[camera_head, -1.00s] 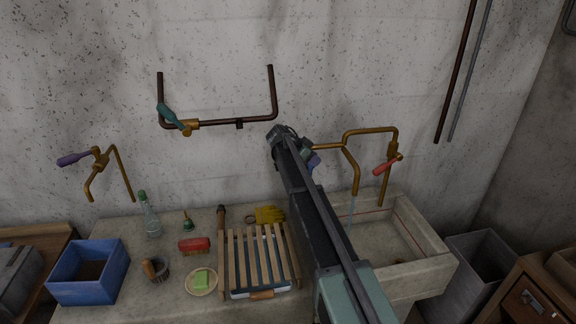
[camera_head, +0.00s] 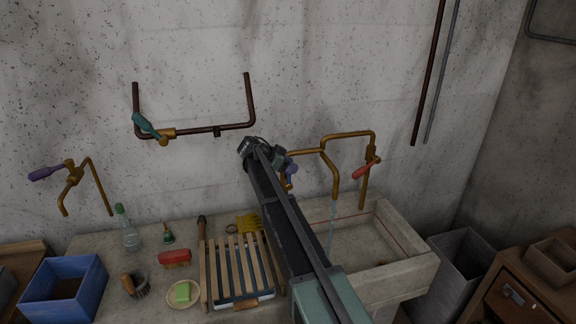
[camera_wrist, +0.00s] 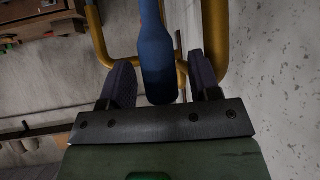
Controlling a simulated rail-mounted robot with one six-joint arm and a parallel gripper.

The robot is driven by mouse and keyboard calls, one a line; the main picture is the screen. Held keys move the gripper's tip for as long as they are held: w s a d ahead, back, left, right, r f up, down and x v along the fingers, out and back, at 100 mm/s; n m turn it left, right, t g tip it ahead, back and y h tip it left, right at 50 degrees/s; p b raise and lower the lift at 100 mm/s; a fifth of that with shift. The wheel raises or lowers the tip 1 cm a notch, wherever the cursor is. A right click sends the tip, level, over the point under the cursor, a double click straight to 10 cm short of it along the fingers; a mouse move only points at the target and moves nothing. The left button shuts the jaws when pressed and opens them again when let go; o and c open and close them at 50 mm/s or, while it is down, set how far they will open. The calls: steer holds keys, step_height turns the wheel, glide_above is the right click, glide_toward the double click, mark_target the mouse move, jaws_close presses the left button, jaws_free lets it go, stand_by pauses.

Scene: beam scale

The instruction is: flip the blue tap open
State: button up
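The blue tap's handle (camera_wrist: 157,50) hangs between the two dark fingers of my gripper (camera_wrist: 160,75) in the wrist view. The gripper is open, with a visible gap between each finger and the handle. In the head view the blue handle (camera_head: 291,168) shows just right of my gripper's end. My arm hides part of this tap. Its brass pipe (camera_head: 305,152) joins the pipework leading to the spout above the sink.
A red-handled tap (camera_head: 365,171) is to the right, and a thin water stream falls from the spout into the stone sink (camera_head: 405,262). A teal-handled tap (camera_head: 146,126) and a purple-handled tap (camera_head: 47,173) are farther left. A slatted rack (camera_head: 213,275) stands below.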

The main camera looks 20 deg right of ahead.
steer(key=p+v, duration=0.4)
steer(key=v, duration=0.3)
steer(key=shift+a+r, duration=0.15)
steer(key=shift+a, duration=0.05)
steer(key=s+a+f+n+y+b, duration=0.2)
steer(key=s+f+n, duration=0.3)
steer(key=s, duration=0.8)
steer(key=s+a+f+n+y+b, duration=0.3)
steer(key=s+a+f+n+y, duration=0.2)
steer(key=s, duration=0.9)
steer(key=s+a+f+n+g+y+b, duration=0.1)
steer(key=s+a+f+n+y, duration=0.3)
steer(key=s, duration=1)
steer(key=f+n+b, duration=0.1)
steer(key=n, duration=0.1)
steer(key=shift+n+b, duration=0.3)
steer(key=shift+n, duration=0.1)
